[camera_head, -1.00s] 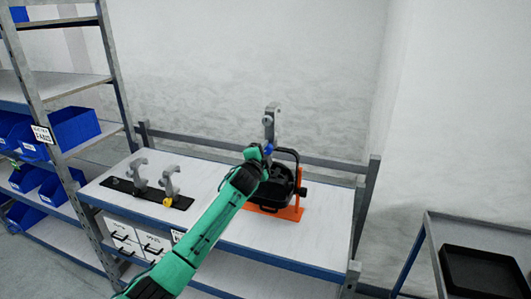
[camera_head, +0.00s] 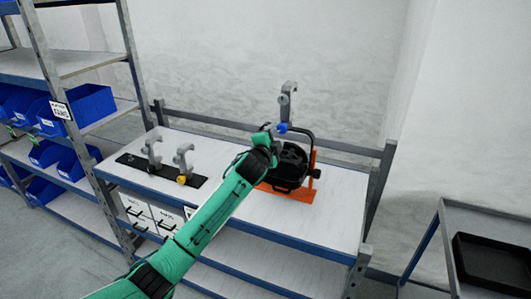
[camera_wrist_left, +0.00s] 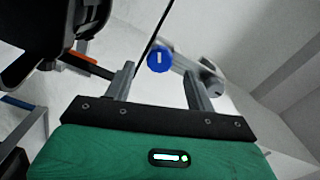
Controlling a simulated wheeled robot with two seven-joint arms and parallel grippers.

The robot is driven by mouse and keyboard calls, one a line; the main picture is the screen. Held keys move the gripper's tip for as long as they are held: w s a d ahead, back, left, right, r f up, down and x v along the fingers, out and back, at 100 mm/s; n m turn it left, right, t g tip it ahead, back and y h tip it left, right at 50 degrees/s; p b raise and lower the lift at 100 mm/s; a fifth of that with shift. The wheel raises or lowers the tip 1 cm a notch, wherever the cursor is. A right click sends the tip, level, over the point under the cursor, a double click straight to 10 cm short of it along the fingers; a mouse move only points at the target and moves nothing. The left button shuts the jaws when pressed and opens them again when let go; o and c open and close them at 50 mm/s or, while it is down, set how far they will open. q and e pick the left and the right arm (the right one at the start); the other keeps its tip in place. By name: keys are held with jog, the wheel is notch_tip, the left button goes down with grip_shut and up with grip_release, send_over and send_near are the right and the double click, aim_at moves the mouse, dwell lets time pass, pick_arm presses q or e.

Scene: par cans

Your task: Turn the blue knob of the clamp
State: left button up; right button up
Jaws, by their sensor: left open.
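The grey hook-shaped clamp (camera_head: 287,98) stands upright at the back of the table, above the black par can (camera_head: 287,165) on its orange stand (camera_head: 309,170). Its blue knob (camera_head: 282,128) faces my left gripper (camera_head: 275,134), which is close in front of it. In the left wrist view the blue knob (camera_wrist_left: 160,58) shows just beyond and between the two open, empty fingertips (camera_wrist_left: 159,71). The grey clamp (camera_wrist_left: 198,66) runs off to the right behind a finger. I cannot tell whether a finger touches the knob. My right gripper is not in view.
A black strip (camera_head: 163,178) on the left of the table (camera_head: 225,190) holds two grey clamps, one with a yellow knob (camera_head: 182,180). A shelf with blue bins (camera_head: 85,105) stands at the left. A cart with a black tray (camera_head: 492,262) stands at the right.

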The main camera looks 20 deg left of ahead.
pick_arm(q)
jog(key=s+b, duration=0.2)
jog(key=s, duration=0.7)
jog(key=shift+s+a, duration=0.15)
jog(key=shift+s, duration=0.05)
